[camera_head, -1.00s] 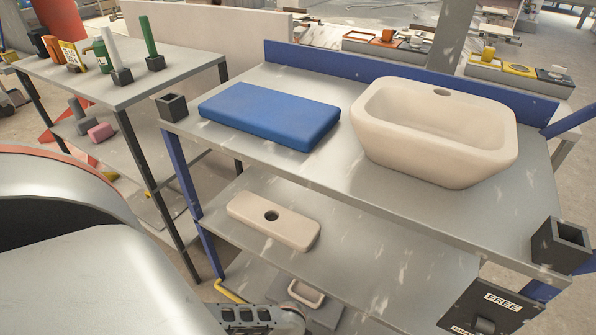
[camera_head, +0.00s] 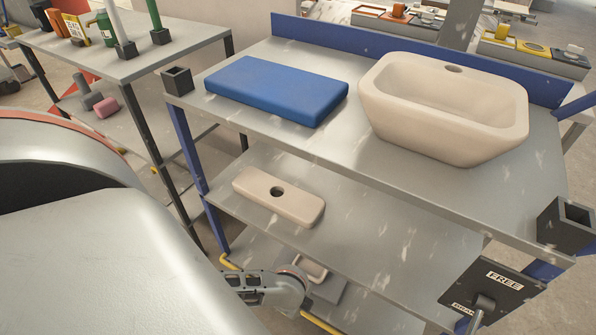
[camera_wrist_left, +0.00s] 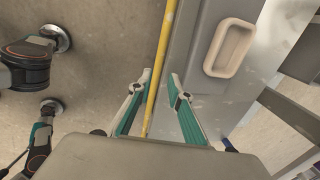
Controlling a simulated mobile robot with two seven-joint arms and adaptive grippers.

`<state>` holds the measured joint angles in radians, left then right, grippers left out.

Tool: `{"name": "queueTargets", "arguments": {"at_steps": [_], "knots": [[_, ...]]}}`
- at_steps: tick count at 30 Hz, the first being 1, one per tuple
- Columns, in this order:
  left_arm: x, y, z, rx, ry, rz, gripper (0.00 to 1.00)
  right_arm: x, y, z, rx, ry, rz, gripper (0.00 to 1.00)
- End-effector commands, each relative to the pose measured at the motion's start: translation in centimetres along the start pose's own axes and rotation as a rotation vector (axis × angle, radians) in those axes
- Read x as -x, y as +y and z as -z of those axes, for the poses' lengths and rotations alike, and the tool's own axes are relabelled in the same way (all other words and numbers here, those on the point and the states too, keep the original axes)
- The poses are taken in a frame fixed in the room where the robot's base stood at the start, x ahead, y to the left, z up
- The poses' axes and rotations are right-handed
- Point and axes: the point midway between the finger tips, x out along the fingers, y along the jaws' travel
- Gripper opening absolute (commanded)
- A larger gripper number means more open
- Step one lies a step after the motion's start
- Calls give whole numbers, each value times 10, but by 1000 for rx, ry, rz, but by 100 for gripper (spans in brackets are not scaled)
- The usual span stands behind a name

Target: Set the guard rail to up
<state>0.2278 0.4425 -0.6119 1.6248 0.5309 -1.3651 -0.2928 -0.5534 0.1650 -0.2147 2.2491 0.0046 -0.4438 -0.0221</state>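The guard rail appears to be a thin yellow bar (camera_head: 322,324), low along the front of the blue-legged rack. Its left end (camera_head: 230,262) bends near the rack's leg. My left arm crosses in front of its middle and hides it. In the left wrist view the yellow bar (camera_wrist_left: 162,70) runs between the two fingers of my left gripper (camera_wrist_left: 159,78). The fingers are apart, one on each side of the bar in the picture. I cannot tell whether the bar is at fingertip depth. My right gripper is not in view.
The rack's top shelf (camera_head: 420,190) holds a blue slab (camera_head: 275,90) and a cream basin (camera_head: 440,110). A cream lid-like piece (camera_head: 278,196) lies on the middle shelf. A lever panel marked FREE (camera_head: 492,290) is at lower right. Another small cream piece (camera_wrist_left: 230,48) lies beside the bar.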

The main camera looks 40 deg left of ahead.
Motion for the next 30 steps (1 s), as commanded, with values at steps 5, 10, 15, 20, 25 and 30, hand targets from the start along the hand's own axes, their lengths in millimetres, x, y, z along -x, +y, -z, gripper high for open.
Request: {"name": "queueTargets", "arguments": {"at_steps": [5, 10, 15, 20, 25, 30], "knots": [[22, 0, 0, 1, 1, 1, 19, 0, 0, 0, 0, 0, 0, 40], [30, 0, 0, 0, 0, 1, 19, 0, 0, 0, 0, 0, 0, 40], [32, 0, 0, 0, -1, 1, 19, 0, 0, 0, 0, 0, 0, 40], [31, 0, 0, 0, -1, 1, 19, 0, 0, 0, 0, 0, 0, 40], [31, 0, 0, 0, 0, 1, 19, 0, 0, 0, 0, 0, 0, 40], [34, -2, 3, 19, 18, 14, 19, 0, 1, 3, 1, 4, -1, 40]]}}
